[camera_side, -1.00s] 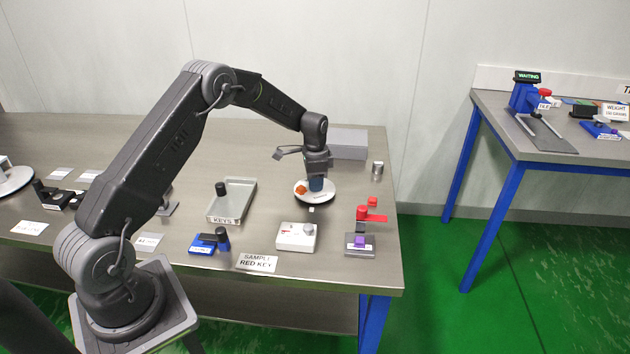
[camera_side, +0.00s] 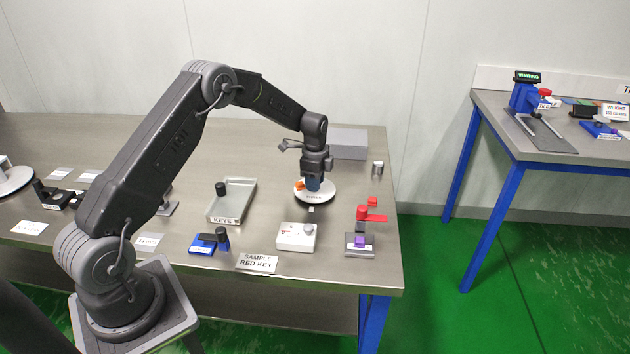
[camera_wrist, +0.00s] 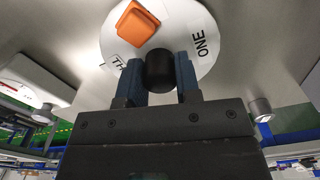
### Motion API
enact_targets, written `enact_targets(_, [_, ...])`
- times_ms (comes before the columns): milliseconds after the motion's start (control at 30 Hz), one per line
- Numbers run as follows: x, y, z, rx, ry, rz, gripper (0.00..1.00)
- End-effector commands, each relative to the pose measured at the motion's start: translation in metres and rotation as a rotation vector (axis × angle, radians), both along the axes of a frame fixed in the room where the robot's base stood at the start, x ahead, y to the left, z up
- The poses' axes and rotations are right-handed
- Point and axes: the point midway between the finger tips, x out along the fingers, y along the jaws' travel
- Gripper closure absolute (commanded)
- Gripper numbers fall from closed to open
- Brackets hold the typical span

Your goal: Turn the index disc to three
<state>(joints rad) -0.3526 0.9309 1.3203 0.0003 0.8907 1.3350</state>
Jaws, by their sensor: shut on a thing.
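The white index disc (camera_side: 322,196) lies flat on the steel bench in the side view. In the wrist view the disc (camera_wrist: 185,30) shows the word ONE at its right and a partly hidden word starting TH at its left. An orange block (camera_wrist: 138,23) sits on the disc; it also shows at the disc's left in the side view (camera_side: 299,185). My gripper (camera_wrist: 160,72) has its two blue fingers shut on a black round knob (camera_wrist: 160,70) at the disc. The rest of the disc's face is hidden behind my gripper.
A grey box (camera_side: 348,143) stands behind the disc, and a small metal cylinder (camera_side: 377,168) to its right. A white box with a knob (camera_side: 297,237) and a red-handled stand (camera_side: 360,242) are in front. A keys tray (camera_side: 232,200) lies to the left.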

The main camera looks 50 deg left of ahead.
Motion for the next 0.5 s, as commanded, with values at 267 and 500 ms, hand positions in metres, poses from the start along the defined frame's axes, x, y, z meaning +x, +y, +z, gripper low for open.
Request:
enact_targets(267, [0.0009,0.0000,0.0016,0.000,-0.004,-0.061,0.93])
enact_targets(500, [0.0009,0.0000,0.0016,0.000,-0.004,-0.080,0.93])
